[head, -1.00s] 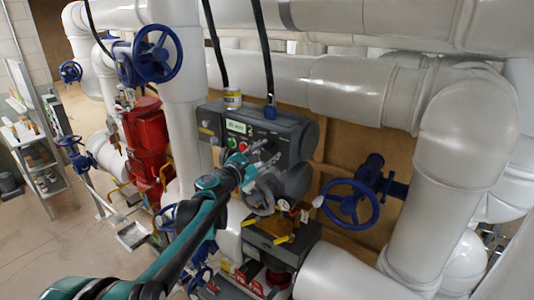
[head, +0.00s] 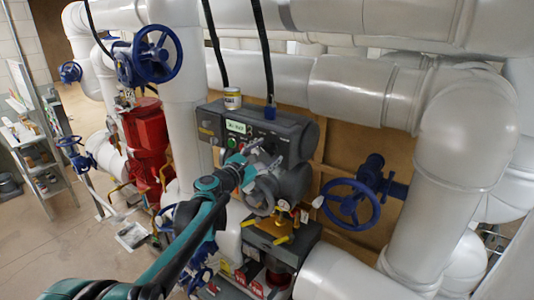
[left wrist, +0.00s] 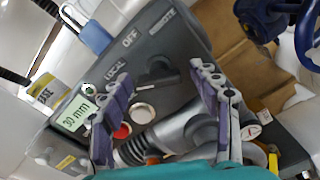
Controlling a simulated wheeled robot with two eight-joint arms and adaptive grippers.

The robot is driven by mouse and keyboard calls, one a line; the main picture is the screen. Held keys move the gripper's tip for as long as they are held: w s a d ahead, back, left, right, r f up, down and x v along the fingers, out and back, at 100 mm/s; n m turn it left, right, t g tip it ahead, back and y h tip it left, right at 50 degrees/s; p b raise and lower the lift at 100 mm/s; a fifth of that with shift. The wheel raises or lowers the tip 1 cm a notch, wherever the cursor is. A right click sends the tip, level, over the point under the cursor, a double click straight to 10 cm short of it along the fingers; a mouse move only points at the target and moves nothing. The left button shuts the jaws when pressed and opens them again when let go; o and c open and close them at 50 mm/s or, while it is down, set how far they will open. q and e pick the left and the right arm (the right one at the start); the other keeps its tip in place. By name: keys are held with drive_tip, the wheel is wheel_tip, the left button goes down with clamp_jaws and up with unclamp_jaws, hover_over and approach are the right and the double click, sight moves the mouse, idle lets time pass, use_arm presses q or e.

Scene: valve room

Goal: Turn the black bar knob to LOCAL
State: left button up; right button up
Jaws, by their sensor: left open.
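The black bar knob (left wrist: 157,72) sits on the grey control box in the left wrist view, beside the printed words LOCAL (left wrist: 118,65), OFF (left wrist: 130,38) and REMOTE (left wrist: 161,19). Its bar lies roughly across that picture; which word it points to is hard to tell. My left gripper (left wrist: 161,80) is open, with one finger on each side of the knob; I cannot tell whether either touches it. In the head view my left gripper (head: 262,158) is in front of the box (head: 290,133) and largely hides the knob. My right gripper is not in view.
A red button (left wrist: 122,131) and a white button (left wrist: 144,110) are near the fingers. A blue handwheel (head: 350,203) is to the right.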

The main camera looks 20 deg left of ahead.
use_arm(q)
drive_tip(key=v, duration=1.1)
drive_tip(key=shift+s, duration=0.4)
drive_tip(key=shift+a, duration=0.1)
